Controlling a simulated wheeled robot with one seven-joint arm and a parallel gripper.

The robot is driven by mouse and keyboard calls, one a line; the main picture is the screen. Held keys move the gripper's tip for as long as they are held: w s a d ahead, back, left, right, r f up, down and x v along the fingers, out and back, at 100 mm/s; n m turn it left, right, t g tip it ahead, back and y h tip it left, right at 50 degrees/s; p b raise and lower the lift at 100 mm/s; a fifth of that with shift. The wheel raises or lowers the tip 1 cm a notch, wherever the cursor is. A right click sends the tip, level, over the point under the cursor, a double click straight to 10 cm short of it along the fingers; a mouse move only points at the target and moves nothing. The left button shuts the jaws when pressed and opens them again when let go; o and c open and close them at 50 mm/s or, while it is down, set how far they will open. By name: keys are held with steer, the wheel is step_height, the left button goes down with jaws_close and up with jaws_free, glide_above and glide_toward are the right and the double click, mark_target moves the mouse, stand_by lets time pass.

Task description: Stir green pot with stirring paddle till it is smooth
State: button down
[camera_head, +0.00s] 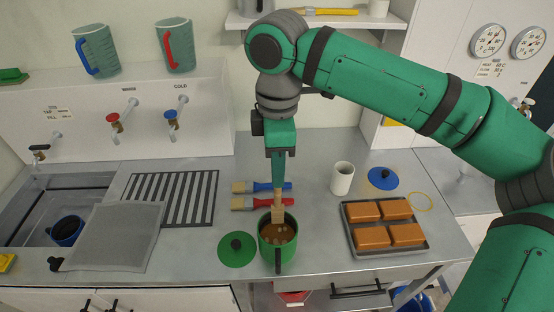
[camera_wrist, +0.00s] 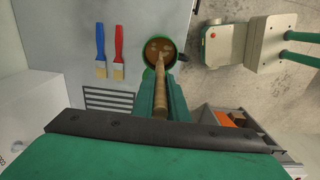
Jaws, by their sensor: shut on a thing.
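The green pot (camera_head: 265,240) stands at the front edge of the counter, its dark handle toward the front. It holds brown contents with several paler lumps (camera_head: 281,233). My gripper (camera_head: 278,180) is above the pot, pointing down, shut on the wooden stirring paddle (camera_head: 278,213). The paddle's lower end is at the pot's mouth; how deep it reaches, I cannot tell. In the wrist view the paddle (camera_wrist: 160,88) runs from the gripper to the pot (camera_wrist: 172,62). The green lid (camera_head: 237,249) lies on the counter just left of the pot.
Blue and red brushes (camera_head: 262,203) lie behind the pot. A white cup (camera_head: 342,178), a blue lid (camera_head: 383,178) and a tray (camera_head: 350,236) of brown blocks are to the right. A striped rack (camera_head: 208,210), grey mat (camera_head: 115,238) and sink (camera_head: 35,205) are left.

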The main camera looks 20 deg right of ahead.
mark_target(278, 200)
steer(key=shift+f, duration=5.15)
